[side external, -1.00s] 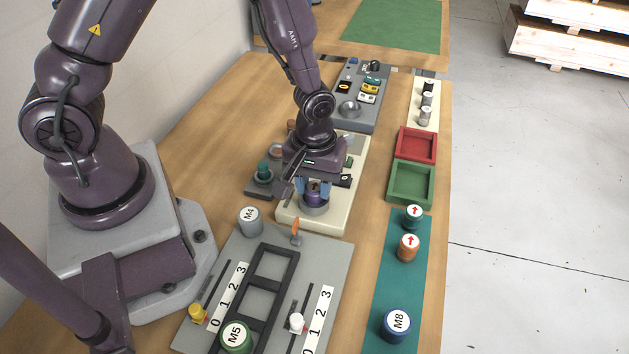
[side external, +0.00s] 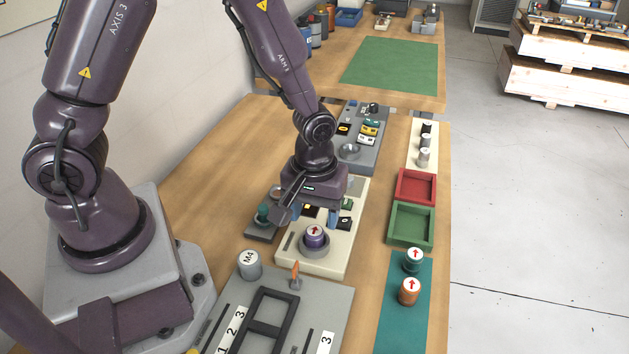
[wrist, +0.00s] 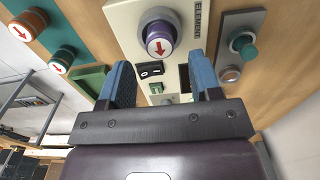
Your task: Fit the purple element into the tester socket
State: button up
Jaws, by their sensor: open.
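The purple element (side external: 315,234), with a red arrow on its white top, stands upright inside the grey ring of the tester socket (side external: 314,251) on the cream tester (side external: 289,263). The wrist view also shows the element (wrist: 160,38) in its ring, beside the label "ELEMENT" on the tester (wrist: 125,22). How deep it sits cannot be told. My gripper (side external: 311,216) is open and empty, beyond the element and apart from it. In the wrist view its two blue fingers (wrist: 162,80) are spread wide with nothing between them.
A grey plate with a black frame (side external: 268,318), an orange lever (side external: 295,275) and the M4 cylinder (side external: 249,265) lies in front. A small grey unit with a teal knob (side external: 263,212) is left. Green (side external: 411,243) and red (side external: 433,187) trays stand right, above teal and orange elements.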

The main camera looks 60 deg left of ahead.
notch_tip(320, 180, up, 8)
notch_tip(320, 180, up, 12)
jog(key=m+t, duration=0.3)
jog(key=m, duration=0.2)
send_over(314, 230)
jog(key=s+a, duration=0.2)
jog(key=s, duration=0.2)
jog(key=s+a+r+m+t, duration=0.2)
jog(key=s+r+m, duration=0.2)
jog(key=s+r, duration=0.1)
jog(key=shift+s+r+t, duration=0.15)
jog(key=shift+s+t, duration=0.15)
jog(key=shift+s, duration=0.6)
